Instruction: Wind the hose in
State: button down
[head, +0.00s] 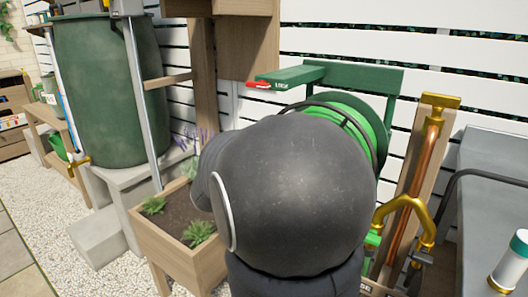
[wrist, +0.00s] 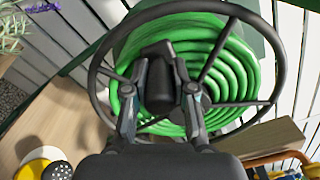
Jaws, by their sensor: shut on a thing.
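The hose reel (head: 372,122) hangs on a green wall bracket (head: 352,80); my arm hides most of it in the head view. In the wrist view, the bright green hose (wrist: 232,72) lies coiled in several turns behind a dark spoked handwheel (wrist: 268,52). My gripper (wrist: 160,90) is shut on the wheel's black crank knob (wrist: 160,72), with one finger on each side of it. The gripper is hidden in the head view.
A brass tap (head: 405,208) and copper pipe (head: 411,195) stand close right of the reel. A wooden planter (head: 180,258) stands below left, and a green barrel (head: 112,90) further left. A grey worktop (head: 490,165) is at right. Gravel (head: 50,215) is open at left.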

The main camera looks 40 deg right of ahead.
jog(key=c, duration=0.9)
grip_release()
jog(key=shift+c, duration=0.2)
jog(key=v, duration=1.2)
